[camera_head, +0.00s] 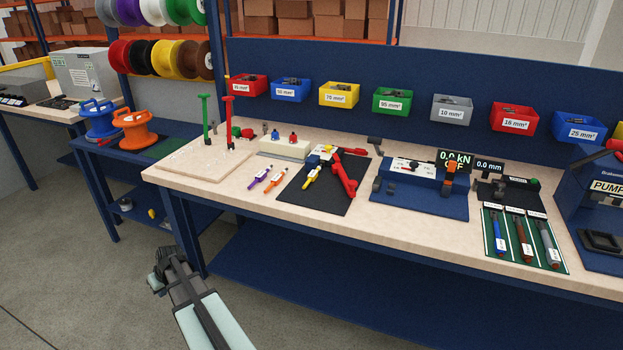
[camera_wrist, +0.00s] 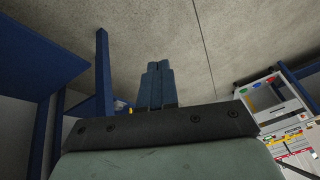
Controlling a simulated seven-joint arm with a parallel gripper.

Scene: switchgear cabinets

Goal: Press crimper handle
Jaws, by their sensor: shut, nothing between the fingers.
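A tool with a long red handle (camera_head: 343,178), which looks like the crimper, lies on a black mat (camera_head: 318,203) on the workbench. My gripper (camera_head: 160,268) is low in front of the bench's left end, over the floor and well apart from the tool. In the wrist view its fingers (camera_wrist: 156,82) are together and empty, with floor behind them. The crimper does not show clearly there.
The bench's front edge and blue leg (camera_head: 185,240) stand between my gripper and the tabletop. A blue test stand (camera_head: 420,202) with displays is right of the mat. Upright green (camera_head: 206,120) and red (camera_head: 228,122) posts stand at the left. Purple and orange labelled pieces lie between.

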